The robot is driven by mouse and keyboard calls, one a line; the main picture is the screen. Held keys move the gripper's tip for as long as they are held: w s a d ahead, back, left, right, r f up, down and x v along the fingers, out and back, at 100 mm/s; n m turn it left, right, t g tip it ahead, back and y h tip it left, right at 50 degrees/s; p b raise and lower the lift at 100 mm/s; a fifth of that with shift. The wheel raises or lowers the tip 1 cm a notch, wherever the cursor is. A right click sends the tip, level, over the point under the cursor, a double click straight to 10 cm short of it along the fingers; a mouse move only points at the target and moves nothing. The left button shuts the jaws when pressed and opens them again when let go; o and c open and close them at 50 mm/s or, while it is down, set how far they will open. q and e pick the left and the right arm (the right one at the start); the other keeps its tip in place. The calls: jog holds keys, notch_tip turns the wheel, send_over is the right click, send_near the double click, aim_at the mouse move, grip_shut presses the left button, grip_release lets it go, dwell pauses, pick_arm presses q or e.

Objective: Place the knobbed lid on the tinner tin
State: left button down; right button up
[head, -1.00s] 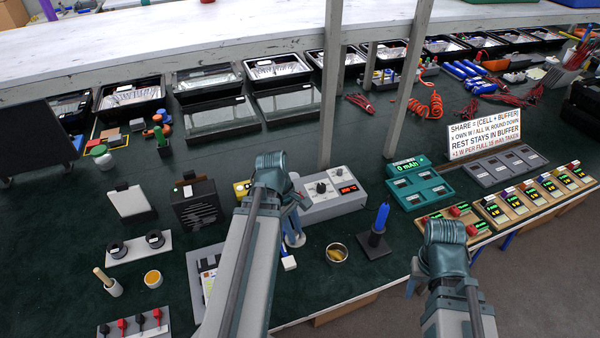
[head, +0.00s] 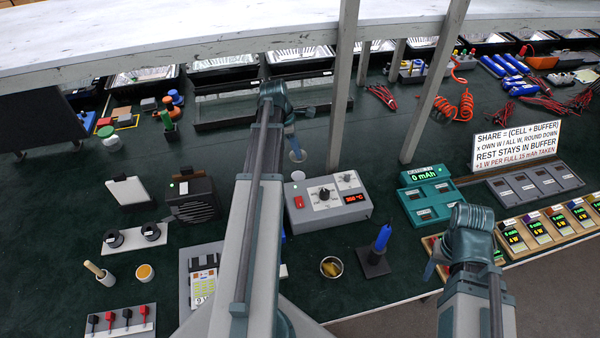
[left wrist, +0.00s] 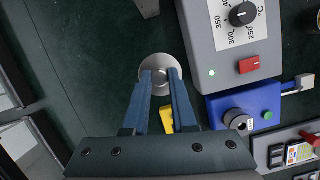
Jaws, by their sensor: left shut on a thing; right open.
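The knobbed lid (head: 298,156) is a pale grey disc, held by its knob in my left gripper (head: 294,143). In the left wrist view, the lid (left wrist: 151,65) shows beyond the two blue fingers (left wrist: 161,84), which are closed on its knob. Its height above the dark green mat is hard to judge. A small round tin with orange content (head: 145,272) stands at the lower left, open on top; I take it for the tinner tin, though its label is unreadable. My right gripper (head: 433,266) is open, small and partly hidden by its wrist, at the front right.
The grey soldering station (head: 325,207) lies right of the lid, near two uprights (head: 342,90). A metal cup with brass-coloured filling (head: 331,267) and a blue tool stand (head: 376,257) are in front.

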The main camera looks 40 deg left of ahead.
aim_at(300, 176)
pick_arm(q)
jog(key=shift+f+b, duration=5)
jog(key=shift+f, duration=0.1)
jog(key=shift+r, duration=0.15)
jog(key=c, duration=1.2)
grip_release()
jog(key=shift+f, duration=0.2)
jog(key=o, duration=0.5)
jog(key=shift+r, duration=0.1)
